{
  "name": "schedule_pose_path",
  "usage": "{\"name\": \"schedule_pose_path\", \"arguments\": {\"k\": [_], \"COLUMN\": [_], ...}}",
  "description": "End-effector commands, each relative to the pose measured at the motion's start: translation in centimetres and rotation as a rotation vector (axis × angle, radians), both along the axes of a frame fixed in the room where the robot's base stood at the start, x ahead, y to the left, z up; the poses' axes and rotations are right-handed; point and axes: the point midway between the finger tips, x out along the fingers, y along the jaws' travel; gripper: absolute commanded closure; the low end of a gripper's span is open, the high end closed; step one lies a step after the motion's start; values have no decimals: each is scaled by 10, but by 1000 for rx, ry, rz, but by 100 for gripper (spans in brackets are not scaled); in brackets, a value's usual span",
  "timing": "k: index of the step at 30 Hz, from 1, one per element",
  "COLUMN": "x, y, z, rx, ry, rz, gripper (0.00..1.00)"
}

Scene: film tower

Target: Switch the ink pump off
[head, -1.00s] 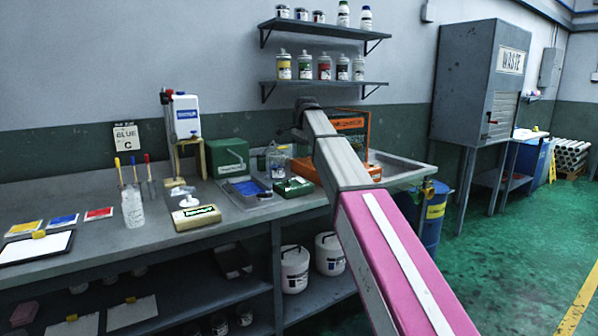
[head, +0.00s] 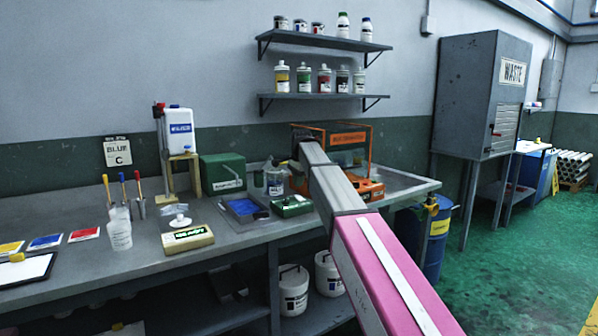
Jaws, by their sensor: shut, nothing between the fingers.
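No label that reads as ink pump is legible. A green box (head: 221,178) with a pale handle or lever on its front stands at the back of the bench. A small low green unit (head: 292,206) with a white label sits nearer the front edge. An orange-framed machine (head: 349,137) stands right of them, partly hidden by my arm. I cannot tell which is the pump, nor any switch position. My pink and grey arm reaches from the lower right to the bench, ending at a dark joint in front of the orange frame. My gripper is hidden behind it.
A blue tray (head: 243,209), a clear jar (head: 275,184) and a cream scale-like device (head: 187,238) crowd the bench (head: 145,262). A white canister (head: 181,130) stands on a wooden stand. A blue drum (head: 432,235) stands at the bench's right end. Green floor is open at right.

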Motion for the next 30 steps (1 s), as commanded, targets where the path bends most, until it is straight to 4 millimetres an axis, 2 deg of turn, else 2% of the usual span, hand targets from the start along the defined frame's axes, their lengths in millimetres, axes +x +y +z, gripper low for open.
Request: {"name": "schedule_pose_path", "arguments": {"k": [3, 9, 23, 30], "x": [2, 4, 5, 12], "y": [1, 3, 3, 8], "z": [-20, -39, -44, -57], "rx": [0, -1, 0, -1], "ry": [2, 1, 0, 1], "rz": [0, 0, 0, 0], "gripper": [100, 100, 100, 100]}}
